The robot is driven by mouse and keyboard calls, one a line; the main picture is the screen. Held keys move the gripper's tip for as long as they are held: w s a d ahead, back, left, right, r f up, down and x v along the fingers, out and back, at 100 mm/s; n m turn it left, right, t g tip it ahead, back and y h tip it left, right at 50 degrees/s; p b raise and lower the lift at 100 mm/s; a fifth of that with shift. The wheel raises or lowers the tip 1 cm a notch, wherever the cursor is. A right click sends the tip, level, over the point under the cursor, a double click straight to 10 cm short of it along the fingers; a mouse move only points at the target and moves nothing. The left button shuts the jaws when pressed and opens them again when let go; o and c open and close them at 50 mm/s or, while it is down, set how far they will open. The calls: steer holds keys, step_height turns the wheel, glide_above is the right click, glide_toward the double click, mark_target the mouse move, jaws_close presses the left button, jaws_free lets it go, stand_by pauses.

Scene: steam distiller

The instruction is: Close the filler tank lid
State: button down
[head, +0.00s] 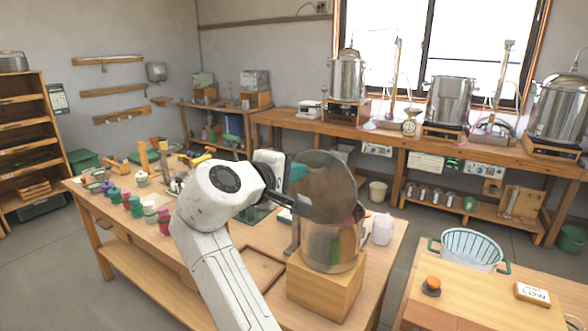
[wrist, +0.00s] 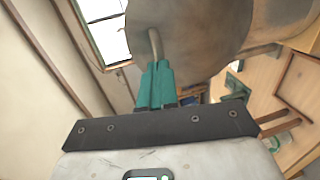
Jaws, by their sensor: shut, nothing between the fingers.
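The filler tank (head: 345,250) is a shiny metal pot on a wooden block on the middle table. Its round metal lid (head: 330,180) stands open, raised nearly upright above the tank's rim. My gripper (head: 298,172) is at the left side of the lid, its teal fingers close to the lid's face. In the wrist view, my gripper (wrist: 156,72) is shut and empty, with its fingertips at a curved metal handle (wrist: 155,42) in front of the lid (wrist: 200,40). I cannot tell whether the tips touch the handle or lid. My arm hides part of the table.
Several coloured bottles (head: 135,206) line the table's left side. A striped basket (head: 470,248) and an orange-topped object (head: 432,285) sit on the front right table. Large metal pots (head: 448,103) stand along the window bench.

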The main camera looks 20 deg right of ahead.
mark_target(322, 153)
steer(key=x, duration=0.3)
steer(key=r+x, duration=0.1)
steer(key=x, duration=0.3)
steer(key=r+p+x, duration=0.1)
steer(key=x, duration=0.3)
steer(key=shift+w+d+r, duration=0.2)
steer(key=shift+w+d, duration=0.15)
steer(key=w+d+f+g+y+p, duration=0.2)
steer(key=w+d+f+y, duration=0.1)
steer(key=w+d+f, duration=0.2)
steer(key=shift+w+d+f+g+y, duration=0.35)
steer(key=shift+d+f, duration=0.9)
steer(key=shift+f, duration=0.55)
steer(key=shift+s, duration=0.1)
steer(key=shift+r+p, duration=0.1)
steer(key=shift+p, duration=0.2)
step_height(322, 153, up, 14)
steer(key=w+d, duration=0.2)
steer(key=shift+f, duration=0.25)
